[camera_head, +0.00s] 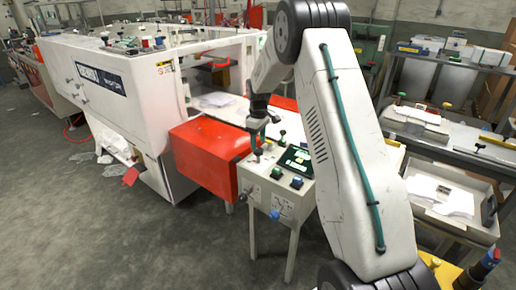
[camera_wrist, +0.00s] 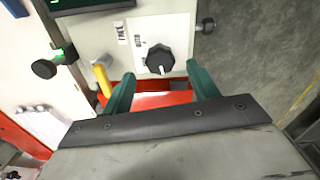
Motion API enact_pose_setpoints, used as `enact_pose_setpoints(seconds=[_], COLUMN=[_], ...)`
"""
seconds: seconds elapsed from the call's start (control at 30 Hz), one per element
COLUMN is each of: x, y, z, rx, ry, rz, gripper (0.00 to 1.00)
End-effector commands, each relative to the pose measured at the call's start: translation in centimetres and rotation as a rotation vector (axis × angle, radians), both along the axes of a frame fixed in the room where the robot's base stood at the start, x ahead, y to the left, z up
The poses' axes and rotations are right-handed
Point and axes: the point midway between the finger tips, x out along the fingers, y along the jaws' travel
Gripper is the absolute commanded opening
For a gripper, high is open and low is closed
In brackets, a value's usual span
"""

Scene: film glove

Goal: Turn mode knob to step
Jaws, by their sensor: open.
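The mode knob, apparently the black round knob (camera_wrist: 160,58) with a white pointer mark, is on a pale panel in the wrist view. Its mark points toward the bottom of that picture. Small labels (camera_wrist: 121,33) sit beside it, too small to read surely. My gripper (camera_wrist: 160,70) is open, its two teal fingers apart on either side below the knob, with nothing between them. In the head view my gripper (camera_head: 257,138) is over the left back part of the control box (camera_head: 266,190). The knob cannot be told clearly there.
A yellow lever (camera_wrist: 102,78) stands close to the left finger. A black knob with a green light (camera_wrist: 46,68) and a dark screen are farther left. A red cabinet (camera_head: 205,155) and white machine (camera_head: 110,85) stand left of the control box. Shelves with trays (camera_head: 440,150) are at right.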

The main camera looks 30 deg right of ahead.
Motion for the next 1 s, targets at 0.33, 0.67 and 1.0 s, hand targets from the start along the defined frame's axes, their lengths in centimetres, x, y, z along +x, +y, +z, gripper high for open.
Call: enact_pose_setpoints(seconds=[0.33,0.67,1.0], x=[0.0,0.0,0.0], y=[0.0,0.0,0.0], z=[-3.7,-3.8,-3.8], rx=[0.000,0.000,0.000], ry=[0.000,-0.001,0.000], rz=[-0.001,-0.001,-0.011], gripper=[0.59,0.40,0.15])
